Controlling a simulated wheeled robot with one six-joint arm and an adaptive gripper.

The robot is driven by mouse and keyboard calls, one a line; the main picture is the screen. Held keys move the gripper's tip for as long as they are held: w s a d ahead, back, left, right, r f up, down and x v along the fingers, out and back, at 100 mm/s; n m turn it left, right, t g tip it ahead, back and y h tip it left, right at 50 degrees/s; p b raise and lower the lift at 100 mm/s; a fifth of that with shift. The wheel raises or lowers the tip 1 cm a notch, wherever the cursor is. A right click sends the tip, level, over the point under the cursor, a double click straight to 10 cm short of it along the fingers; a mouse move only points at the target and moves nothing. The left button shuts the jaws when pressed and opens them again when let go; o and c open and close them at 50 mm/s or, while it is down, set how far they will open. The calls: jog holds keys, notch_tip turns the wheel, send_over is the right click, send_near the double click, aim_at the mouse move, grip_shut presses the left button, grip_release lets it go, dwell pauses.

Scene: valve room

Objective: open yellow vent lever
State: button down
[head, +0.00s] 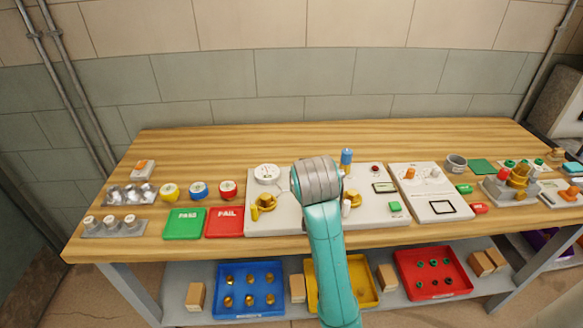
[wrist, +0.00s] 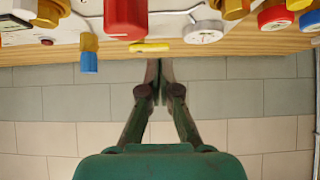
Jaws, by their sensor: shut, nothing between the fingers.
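In the wrist view, which shows the bench upside down, my gripper (wrist: 159,78) is shut and empty, its fingers together. A thin yellow bar (wrist: 149,47), apparently the vent lever, shows just above the fingertips in the picture, by a large red cylindrical handle (wrist: 125,18). I cannot tell whether the tips touch it. In the head view my arm hides this area and the gripper. A yellow handle (head: 254,213) beside a brass valve (head: 265,201) shows left of my arm on the light panel (head: 287,216).
A white gauge (head: 267,174) and a blue-topped valve (head: 346,157) flank my arm. Red and green plates (head: 224,222), colored knobs and a second panel (head: 430,189) share the wooden bench (head: 200,143). Bins stand on the shelf below. The bench's back strip is clear.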

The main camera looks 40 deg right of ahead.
jog(key=shift+w, duration=0.1)
dwell(0.3)
jog(key=x, duration=0.9)
jog(key=shift+d+f, duration=0.1)
jog(key=shift+f, duration=0.1)
jog(key=w+d, duration=0.1)
jog(key=w, duration=0.1)
jog(key=shift+w+d+f, duration=0.15)
jog(key=shift+w+d, duration=0.55)
jog(key=shift+w, duration=0.15)
jog(key=shift+w, duration=0.1)
